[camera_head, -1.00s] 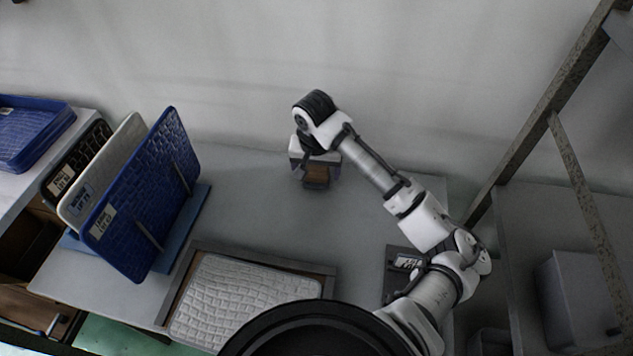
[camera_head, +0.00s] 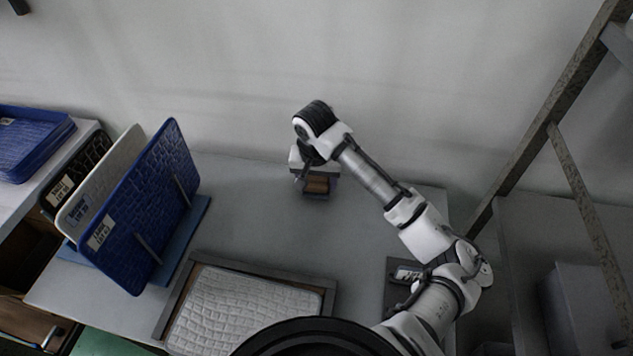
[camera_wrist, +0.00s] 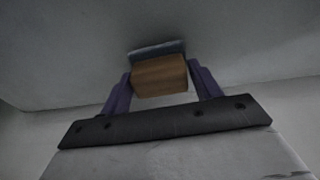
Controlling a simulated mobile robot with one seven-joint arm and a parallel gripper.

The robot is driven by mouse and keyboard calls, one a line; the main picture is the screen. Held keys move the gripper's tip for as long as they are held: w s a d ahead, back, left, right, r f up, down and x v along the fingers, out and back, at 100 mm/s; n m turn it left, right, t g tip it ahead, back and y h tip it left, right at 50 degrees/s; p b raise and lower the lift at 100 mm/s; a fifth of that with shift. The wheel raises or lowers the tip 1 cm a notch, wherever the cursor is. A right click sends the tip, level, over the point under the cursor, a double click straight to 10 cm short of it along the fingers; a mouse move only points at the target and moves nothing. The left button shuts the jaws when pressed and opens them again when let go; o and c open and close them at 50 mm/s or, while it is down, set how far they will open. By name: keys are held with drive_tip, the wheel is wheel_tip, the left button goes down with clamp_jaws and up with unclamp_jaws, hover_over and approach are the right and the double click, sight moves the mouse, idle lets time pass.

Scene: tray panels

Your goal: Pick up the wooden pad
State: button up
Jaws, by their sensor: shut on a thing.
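The wooden pad (camera_wrist: 160,77) is a small brown block with a blue-grey layer along one side. In the wrist view it sits between the two purple fingers of my gripper (camera_wrist: 161,88), which is shut on it. In the head view the pad (camera_head: 317,185) shows as a small brown patch just below my gripper (camera_head: 316,190), near the back middle of the grey table. The fingers are too small there to make out clearly. I cannot tell whether the pad touches the table or is clear of it.
A rack at left holds upright blue (camera_head: 140,215), white (camera_head: 95,190) and black (camera_head: 72,172) panels. A white textured panel (camera_head: 235,308) lies in a frame (camera_head: 325,285) at the front. A dark plate (camera_head: 398,288) lies at right. The table middle (camera_head: 270,225) is clear.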

sight(316, 179)
wheel_tip(316, 179, up, 19)
drive_tip(key=shift+r, duration=0.2)
idle(0.3)
drive_tip(key=o, duration=0.5)
drive_tip(key=shift+c, duration=0.2)
drive_tip(key=c, duration=0.3)
drive_tip(key=shift+p, duration=0.3)
drive_tip(key=shift+s, duration=0.1)
